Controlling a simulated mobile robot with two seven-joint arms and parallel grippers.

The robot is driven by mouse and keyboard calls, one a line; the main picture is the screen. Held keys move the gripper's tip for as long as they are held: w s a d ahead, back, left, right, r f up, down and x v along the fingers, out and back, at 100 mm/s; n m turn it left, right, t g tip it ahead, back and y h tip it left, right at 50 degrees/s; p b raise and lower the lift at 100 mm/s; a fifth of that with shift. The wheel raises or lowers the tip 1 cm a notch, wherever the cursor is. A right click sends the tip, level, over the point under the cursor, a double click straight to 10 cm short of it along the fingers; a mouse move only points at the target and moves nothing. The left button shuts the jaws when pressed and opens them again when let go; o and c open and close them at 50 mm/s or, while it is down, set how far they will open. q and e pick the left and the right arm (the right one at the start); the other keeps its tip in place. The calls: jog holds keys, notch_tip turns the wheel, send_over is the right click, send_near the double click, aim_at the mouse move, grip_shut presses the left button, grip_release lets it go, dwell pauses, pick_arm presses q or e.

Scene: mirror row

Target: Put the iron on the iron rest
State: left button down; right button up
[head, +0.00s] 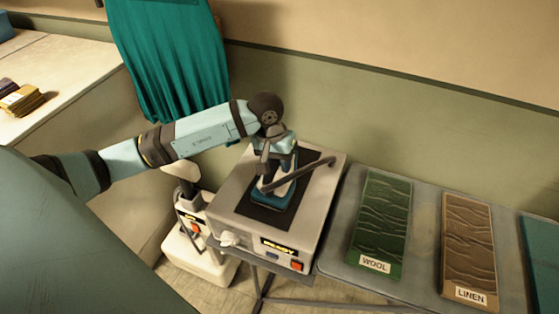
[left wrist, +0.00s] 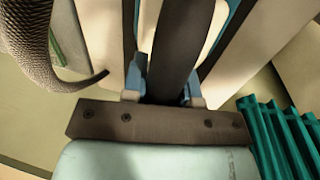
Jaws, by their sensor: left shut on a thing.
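The iron (head: 272,197) has a teal lower body, a pale upper part and a dark handle. It is at the dark pad of the iron rest (head: 261,214), on top of a pale box-shaped station. I cannot tell whether its sole touches the pad or hangs slightly above. My left gripper (head: 276,157) is above the iron, shut on its handle. In the left wrist view the fingers (left wrist: 163,90) sit on either side of the dark handle (left wrist: 182,45). My right gripper is not in view.
A dark cord (head: 312,171) runs from the iron to the right; it looks braided in the left wrist view (left wrist: 28,35). A board at right holds green WOOL (head: 383,215) and brown LINEN (head: 468,240) cloths. A teal curtain (head: 172,60) hangs behind; a pale counter (head: 65,65) stands left.

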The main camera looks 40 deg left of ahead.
pick_arm(q)
jog(key=c, duration=0.9)
grip_release()
jog(key=shift+r, duration=0.15)
notch_tip(320, 180, up, 12)
jog(key=a+b, duration=0.1)
jog(key=a, duration=0.1)
jog(key=shift+s+a+b, duration=0.15)
jog(key=shift+s+b, duration=0.15)
jog(key=shift+f, duration=0.2)
